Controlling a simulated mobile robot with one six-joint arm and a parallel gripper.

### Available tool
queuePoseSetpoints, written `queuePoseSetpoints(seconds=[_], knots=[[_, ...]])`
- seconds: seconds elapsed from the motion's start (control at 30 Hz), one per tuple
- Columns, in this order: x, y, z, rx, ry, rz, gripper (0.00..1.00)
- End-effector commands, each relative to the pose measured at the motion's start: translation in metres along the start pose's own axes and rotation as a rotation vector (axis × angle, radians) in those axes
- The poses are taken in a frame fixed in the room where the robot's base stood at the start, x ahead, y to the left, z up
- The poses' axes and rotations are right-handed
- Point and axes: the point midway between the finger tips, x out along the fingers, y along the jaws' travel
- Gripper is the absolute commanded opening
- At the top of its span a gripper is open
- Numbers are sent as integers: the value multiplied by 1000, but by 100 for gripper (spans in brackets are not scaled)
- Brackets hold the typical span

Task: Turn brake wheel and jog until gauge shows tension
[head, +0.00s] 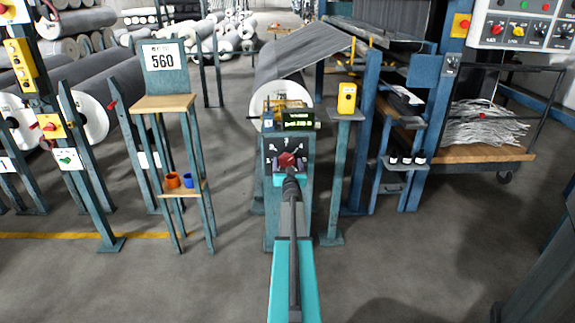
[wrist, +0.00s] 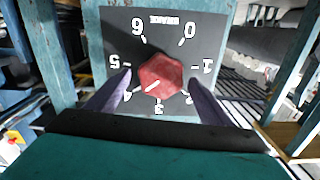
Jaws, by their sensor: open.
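The red brake wheel (head: 287,160) sits on a dark dial plate on a blue-green post. In the wrist view the brake wheel (wrist: 161,75) is a faceted red knob, ringed by numbers 0 to 6. Its white mark points to the lower left, toward the 4. My gripper (head: 289,172) is open at the dial, one finger on each side of the wheel; I cannot tell whether they touch it. A small dark display with green text (head: 299,121), perhaps the gauge, stands above the dial; its text is too small to read.
A yellow button box (head: 347,98) stands on a post right of the dial. A grey roll (head: 283,88) lies behind it. A stand with a 560 sign (head: 163,57) is at left, a blue rack (head: 403,140) at right. The near floor is clear.

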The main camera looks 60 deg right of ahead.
Motion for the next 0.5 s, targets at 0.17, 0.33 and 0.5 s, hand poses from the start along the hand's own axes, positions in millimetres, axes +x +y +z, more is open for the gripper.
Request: queuePoseSetpoints(seconds=[0.17,0.33,0.5], knots=[[-2,-1,0,0,0,-1,74],[-10,-1,0,-1,0,-1,74],[-24,-1,-1,-1,0,-1,74]])
